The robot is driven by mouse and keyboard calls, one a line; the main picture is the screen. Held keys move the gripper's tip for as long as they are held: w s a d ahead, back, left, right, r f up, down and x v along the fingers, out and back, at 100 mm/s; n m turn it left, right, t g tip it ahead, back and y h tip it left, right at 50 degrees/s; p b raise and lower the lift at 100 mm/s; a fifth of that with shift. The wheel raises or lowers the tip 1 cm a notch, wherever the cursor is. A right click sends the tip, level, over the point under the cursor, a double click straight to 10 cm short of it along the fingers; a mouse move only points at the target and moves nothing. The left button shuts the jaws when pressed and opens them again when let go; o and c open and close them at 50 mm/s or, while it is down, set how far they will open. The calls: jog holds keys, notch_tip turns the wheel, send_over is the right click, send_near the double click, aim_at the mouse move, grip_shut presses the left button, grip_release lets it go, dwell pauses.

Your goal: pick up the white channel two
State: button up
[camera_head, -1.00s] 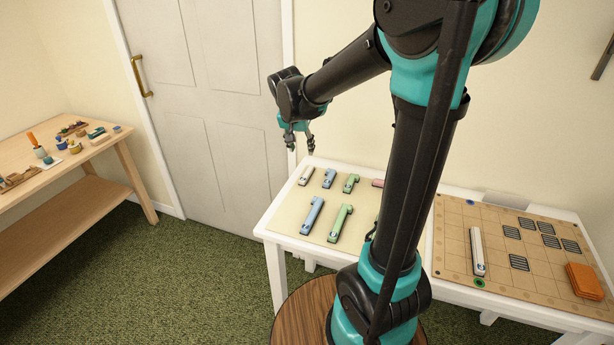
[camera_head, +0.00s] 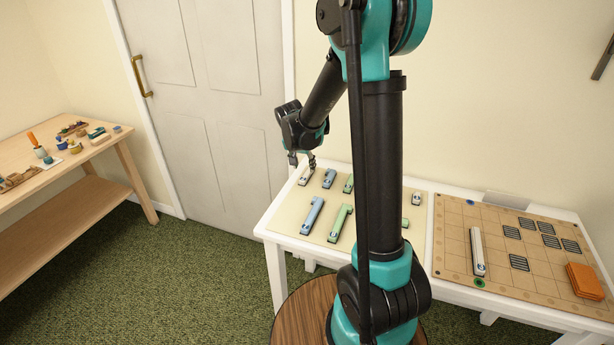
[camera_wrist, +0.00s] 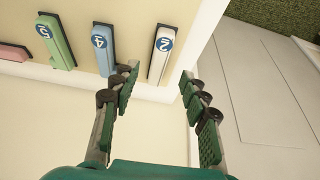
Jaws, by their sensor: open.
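The white channel two (camera_wrist: 162,55) is a slim white bar with a blue round label reading 2. In the wrist view it lies ahead of my open gripper (camera_wrist: 158,95), between the lines of the two fingers and apart from them. In the head view the white channel (camera_head: 304,178) lies at the far left corner of the cream mat (camera_head: 281,215). My gripper (camera_head: 302,160) is right above it there and partly covers it. The jaws are empty.
A blue channel labelled 4 (camera_wrist: 103,48) lies close beside it, then a green one labelled 5 (camera_wrist: 56,42). Longer blue (camera_head: 312,215) and green (camera_head: 340,223) channels lie nearer. A gridded board (camera_head: 510,250) holds a long white channel (camera_head: 477,252). The door (camera_head: 215,110) stands behind.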

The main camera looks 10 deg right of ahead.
aim_at(306, 175)
jog(key=shift+x, duration=2.7)
jog(key=shift+s, duration=0.15)
jog(key=shift+c, duration=0.4)
grip_shut()
